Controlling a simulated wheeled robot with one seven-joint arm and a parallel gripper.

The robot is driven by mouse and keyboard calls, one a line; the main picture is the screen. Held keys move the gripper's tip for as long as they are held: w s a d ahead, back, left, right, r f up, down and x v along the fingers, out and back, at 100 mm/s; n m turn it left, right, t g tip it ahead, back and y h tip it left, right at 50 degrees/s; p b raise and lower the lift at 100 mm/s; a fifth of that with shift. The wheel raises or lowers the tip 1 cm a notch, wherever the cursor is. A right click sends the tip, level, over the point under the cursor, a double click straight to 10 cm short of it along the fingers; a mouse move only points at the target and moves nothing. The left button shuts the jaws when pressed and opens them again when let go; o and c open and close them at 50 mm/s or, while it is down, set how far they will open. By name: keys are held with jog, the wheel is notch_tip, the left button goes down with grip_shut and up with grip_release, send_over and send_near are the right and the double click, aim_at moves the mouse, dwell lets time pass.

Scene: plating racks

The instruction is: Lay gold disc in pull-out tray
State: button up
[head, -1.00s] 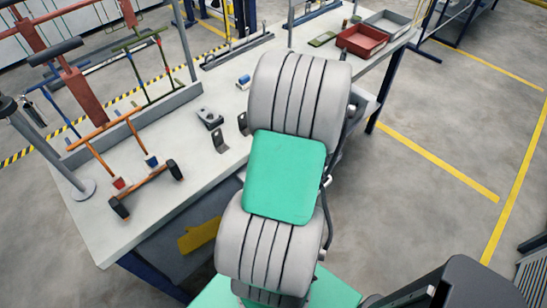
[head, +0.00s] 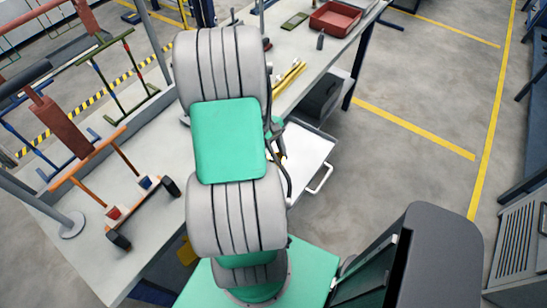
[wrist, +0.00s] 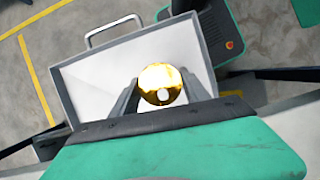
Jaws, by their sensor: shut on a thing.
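In the wrist view, my gripper (wrist: 159,90) is shut on a shiny gold disc (wrist: 160,76), with one dark finger on each side of it. The disc and fingers appear over the pull-out tray (wrist: 68,90), which has a pale inside, a grey rim and a bar handle. The height of the disc above the tray floor is hard to tell. In the head view, the white tray (head: 308,150) juts out from the bench with its handle toward the right. My arm hides most of the gripper and the disc there.
The bench (head: 160,225) holds an orange rack (head: 90,158) at left, yellow rods (head: 290,75) beside my arm and a red bin (head: 335,18) at the far end. A dark box (head: 320,98) sits under the bench. The floor to the right is open.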

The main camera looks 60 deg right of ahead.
jog(key=shift+r, duration=0.3)
jog(key=shift+f+b, duration=1.6)
jog(key=shift+f, duration=1.35)
jog(key=o, duration=1.5)
jog(key=shift+c, duration=0.2)
jog(key=shift+r, duration=0.15)
